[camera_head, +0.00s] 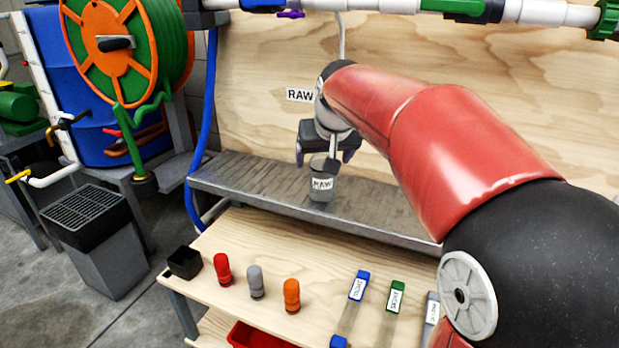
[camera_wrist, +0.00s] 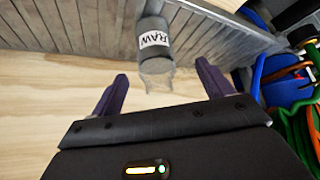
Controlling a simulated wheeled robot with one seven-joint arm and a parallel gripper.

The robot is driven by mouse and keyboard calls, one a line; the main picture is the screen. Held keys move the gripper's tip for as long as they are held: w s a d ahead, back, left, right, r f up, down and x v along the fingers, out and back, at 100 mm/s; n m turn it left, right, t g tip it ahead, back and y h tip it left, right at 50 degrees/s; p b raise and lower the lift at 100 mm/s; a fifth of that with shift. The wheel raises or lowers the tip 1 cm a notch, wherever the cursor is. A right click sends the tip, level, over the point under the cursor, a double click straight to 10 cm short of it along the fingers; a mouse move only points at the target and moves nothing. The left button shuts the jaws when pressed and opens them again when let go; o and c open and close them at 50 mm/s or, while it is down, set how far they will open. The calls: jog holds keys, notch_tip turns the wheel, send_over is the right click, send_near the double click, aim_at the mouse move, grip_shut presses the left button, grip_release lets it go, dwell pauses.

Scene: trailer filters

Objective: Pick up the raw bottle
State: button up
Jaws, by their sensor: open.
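The raw bottle (camera_head: 321,193) is a grey, see-through container with a white RAW label. It stands upright on the grey metal shelf (camera_head: 250,185) below the RAW sign. My gripper (camera_head: 325,157) is just above and behind it in the head view, with its purple fingers spread. In the wrist view the bottle (camera_wrist: 154,52) lies ahead of my open gripper (camera_wrist: 161,85), roughly in line with the gap between the fingers. The fingers look empty and apart from the bottle.
A thin pale tube (camera_head: 341,38) comes down the plywood wall above the bottle. The wooden bench (camera_head: 225,240) in front holds a black box (camera_head: 184,263), red (camera_head: 222,270), grey (camera_head: 255,282) and orange (camera_head: 291,296) pieces, and labelled blue and green items. The shelf is clear left of the bottle.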

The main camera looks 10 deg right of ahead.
aim_at(324, 174)
jog(key=x, duration=0.5)
jog(key=d+x, duration=0.1)
jog(key=x, duration=0.1)
jog(key=shift+s+f, duration=0.1)
jog(key=shift+f, duration=0.25)
jog(key=shift+r, duration=0.1)
jog(key=c, duration=1.3)
jog(key=shift+r, duration=0.45)
jog(key=s, duration=0.6)
jog(key=s+b, duration=0.1)
jog(key=s, duration=0.5)
jog(key=s+b, duration=0.1)
jog(key=s, duration=0.5)
jog(key=shift+r, duration=0.3)
